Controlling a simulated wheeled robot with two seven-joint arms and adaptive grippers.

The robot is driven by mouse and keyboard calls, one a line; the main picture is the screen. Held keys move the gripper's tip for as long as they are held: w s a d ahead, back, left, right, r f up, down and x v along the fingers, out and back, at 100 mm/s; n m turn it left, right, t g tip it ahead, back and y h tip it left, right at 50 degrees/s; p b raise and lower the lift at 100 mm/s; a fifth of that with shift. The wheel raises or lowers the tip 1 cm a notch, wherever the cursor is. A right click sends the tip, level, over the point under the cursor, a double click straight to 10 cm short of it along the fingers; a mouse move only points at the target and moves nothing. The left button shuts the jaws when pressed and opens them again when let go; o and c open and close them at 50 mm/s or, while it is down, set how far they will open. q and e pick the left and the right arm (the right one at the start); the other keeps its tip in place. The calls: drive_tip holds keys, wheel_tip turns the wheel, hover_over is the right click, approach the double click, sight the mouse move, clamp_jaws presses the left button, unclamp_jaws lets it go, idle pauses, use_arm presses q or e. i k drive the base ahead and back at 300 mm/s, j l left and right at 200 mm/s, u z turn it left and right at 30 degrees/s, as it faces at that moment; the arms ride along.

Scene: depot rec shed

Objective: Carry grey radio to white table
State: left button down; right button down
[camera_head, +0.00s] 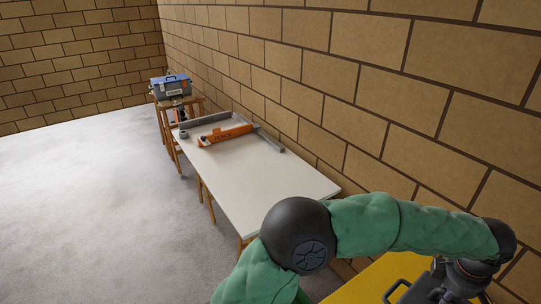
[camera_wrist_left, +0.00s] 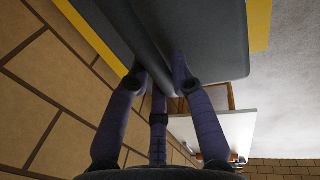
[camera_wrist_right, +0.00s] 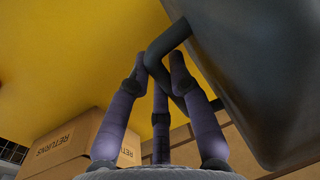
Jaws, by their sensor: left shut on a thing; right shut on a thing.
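The grey radio (camera_head: 432,290) shows in part at the bottom right of the head view, on the yellow surface, with a dark handle loop at its left. My left gripper (camera_head: 462,276) is over it. In the left wrist view the left gripper (camera_wrist_left: 160,78) is shut on a ridge or bar of the radio's dark grey body (camera_wrist_left: 215,40). In the right wrist view my right gripper (camera_wrist_right: 160,68) is shut on a dark bent handle of the radio (camera_wrist_right: 255,75). The right gripper is outside the head view. The white table (camera_head: 250,172) stands ahead along the wall.
A long orange tool (camera_head: 226,134) and grey bars lie at the white table's far end; its near part is bare. Beyond is a blue-grey toolbox (camera_head: 172,87) on a wooden stand. The yellow surface (camera_head: 372,283) is near. A cardboard box (camera_wrist_right: 75,145) is close by. Floor at left is clear.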

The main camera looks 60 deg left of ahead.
sight(249, 183)
drive_tip(key=j+u, duration=0.1)
drive_tip(key=j, duration=4.9)
